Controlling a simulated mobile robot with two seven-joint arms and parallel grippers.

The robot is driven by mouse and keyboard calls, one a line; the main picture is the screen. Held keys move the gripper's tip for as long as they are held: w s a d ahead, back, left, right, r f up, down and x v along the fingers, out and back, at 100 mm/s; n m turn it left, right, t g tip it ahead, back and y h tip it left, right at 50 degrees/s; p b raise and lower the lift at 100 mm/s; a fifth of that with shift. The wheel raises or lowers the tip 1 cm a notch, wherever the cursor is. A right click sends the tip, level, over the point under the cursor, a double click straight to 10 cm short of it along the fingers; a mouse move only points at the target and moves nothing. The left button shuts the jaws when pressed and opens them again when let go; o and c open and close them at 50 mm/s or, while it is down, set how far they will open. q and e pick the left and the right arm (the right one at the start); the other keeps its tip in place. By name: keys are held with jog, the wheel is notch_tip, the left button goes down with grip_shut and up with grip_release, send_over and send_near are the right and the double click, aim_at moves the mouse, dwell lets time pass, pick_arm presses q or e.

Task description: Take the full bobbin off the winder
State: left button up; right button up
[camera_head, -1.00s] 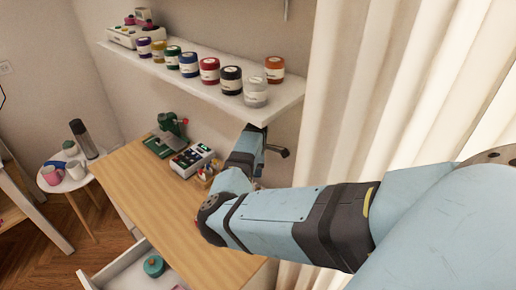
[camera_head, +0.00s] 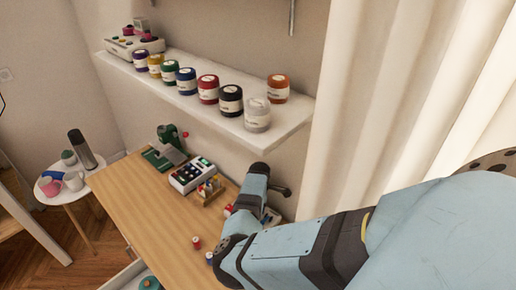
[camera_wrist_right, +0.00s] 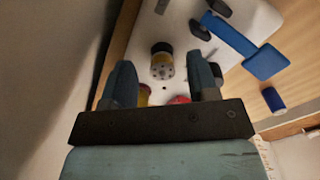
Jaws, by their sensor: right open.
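In the right wrist view, my right gripper (camera_wrist_right: 162,66) is open. A yellow piece and a red piece (camera_wrist_right: 180,100) show low between the fingers, partly hidden by the gripper. In the head view, my right arm hides most of this spot at the table's right end. My left gripper is not in view.
The wooden table (camera_head: 150,205) holds a green machine (camera_head: 170,145), a white box with dark keys (camera_head: 191,175), a wooden spool rack (camera_head: 208,191) and small red spools (camera_head: 196,242). A white shelf (camera_head: 180,100) with several thread jars overhangs the back. A curtain (camera_head: 400,90) hangs at right.

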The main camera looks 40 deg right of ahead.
jog(key=shift+s+a+r, duration=0.1)
jog(key=shift+a, duration=0.05)
jog(key=c, duration=0.3)
grip_shut()
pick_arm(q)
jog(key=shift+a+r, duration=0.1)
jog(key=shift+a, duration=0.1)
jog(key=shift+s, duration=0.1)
pick_arm(e)
jog(key=shift+r, duration=0.1)
